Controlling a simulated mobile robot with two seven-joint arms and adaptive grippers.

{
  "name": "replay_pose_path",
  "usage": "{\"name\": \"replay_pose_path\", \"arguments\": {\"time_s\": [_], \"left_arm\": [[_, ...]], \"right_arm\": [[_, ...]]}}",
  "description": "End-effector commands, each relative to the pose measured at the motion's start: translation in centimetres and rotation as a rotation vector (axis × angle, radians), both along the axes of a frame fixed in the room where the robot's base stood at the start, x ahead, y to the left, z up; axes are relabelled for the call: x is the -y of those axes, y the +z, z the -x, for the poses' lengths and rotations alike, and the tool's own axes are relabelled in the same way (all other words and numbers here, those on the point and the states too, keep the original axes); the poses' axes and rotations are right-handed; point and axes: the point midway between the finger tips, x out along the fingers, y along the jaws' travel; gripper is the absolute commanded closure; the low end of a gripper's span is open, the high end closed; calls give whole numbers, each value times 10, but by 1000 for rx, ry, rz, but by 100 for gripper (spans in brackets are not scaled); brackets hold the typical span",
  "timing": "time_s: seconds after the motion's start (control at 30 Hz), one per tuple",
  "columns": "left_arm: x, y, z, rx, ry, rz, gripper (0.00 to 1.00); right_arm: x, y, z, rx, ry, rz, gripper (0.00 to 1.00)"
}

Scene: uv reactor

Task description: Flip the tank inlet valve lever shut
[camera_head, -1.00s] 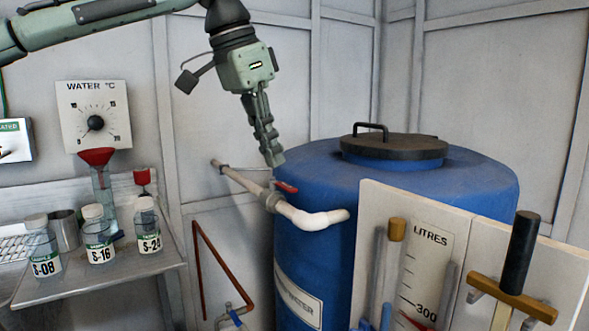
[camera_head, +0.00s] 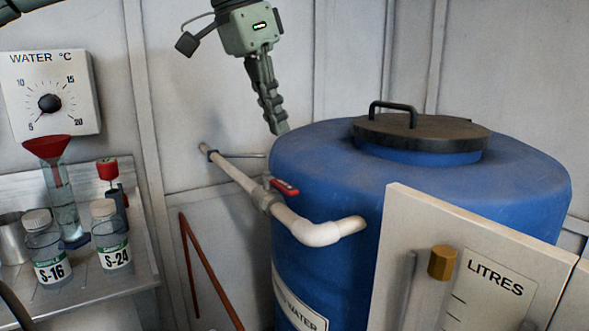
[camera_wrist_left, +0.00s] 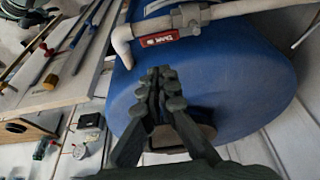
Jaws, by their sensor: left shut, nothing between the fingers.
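The tank inlet valve has a red lever (camera_head: 285,187) on the white inlet pipe (camera_head: 243,183), beside the blue tank (camera_head: 330,185). In the head view the lever points right toward the tank, roughly in line with the pipe. In the left wrist view the red lever (camera_wrist_left: 159,39) lies along the pipe (camera_wrist_left: 225,12), and its lettering is too small to read surely. My left gripper (camera_head: 281,130) is shut and empty, pointing down above and behind the lever, apart from it. The left fingers (camera_wrist_left: 160,75) also show over the tank in the wrist view. My right gripper is out of view.
A dark lid (camera_head: 420,133) with a handle tops the tank. A LITRES gauge board (camera_head: 397,235) stands in front at the right. A metal shelf (camera_head: 115,285) at the left holds sample bottles and a red funnel (camera_head: 47,147). Brown pipes (camera_head: 205,270) run below the inlet pipe.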

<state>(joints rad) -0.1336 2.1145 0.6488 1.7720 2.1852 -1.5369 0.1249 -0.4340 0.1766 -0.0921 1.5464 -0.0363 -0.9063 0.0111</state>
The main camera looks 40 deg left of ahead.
Motion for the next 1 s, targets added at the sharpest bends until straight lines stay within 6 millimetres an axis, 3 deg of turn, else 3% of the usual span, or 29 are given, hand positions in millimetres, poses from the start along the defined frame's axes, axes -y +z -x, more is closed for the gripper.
{"name": "replay_pose_path", "arguments": {"time_s": [0.33,0.7,1.0], "left_arm": [[1,-9,-3,-2,0,-1,100],[9,-70,-22,-2,0,0,100],[12,-94,-31,1,1,0,100]], "right_arm": [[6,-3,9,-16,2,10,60],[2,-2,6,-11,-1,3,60],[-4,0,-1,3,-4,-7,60]]}}
